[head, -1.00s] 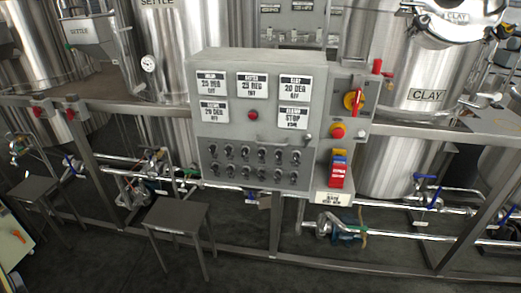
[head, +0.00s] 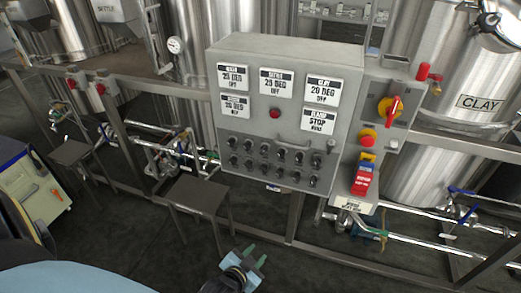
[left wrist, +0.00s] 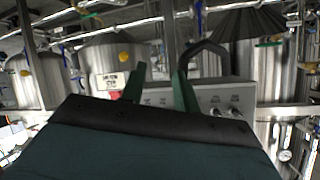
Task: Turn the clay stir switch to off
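A grey control panel (head: 214,112) stands in the middle of the head view. Two rows of small black switches (head: 272,156) sit on its lower face. Their labels are too small to read, so I cannot tell which is clay stir. The clay display (head: 322,90) reads 20 DEG OFF. My left gripper (head: 257,259) is low in front of the panel, below the switches and apart from them. Its two green fingers are spread with nothing between them. In the left wrist view the fingers (left wrist: 159,85) also stand apart, with part of the panel (left wrist: 205,97) behind them. My right gripper is not in view.
A red and yellow rotary switch (head: 391,107) and a red button (head: 367,137) are on a box right of the panel. A stool (head: 195,194) stands in front at left. Steel rails and pipes run below. The clay tank (head: 440,102) is behind at right.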

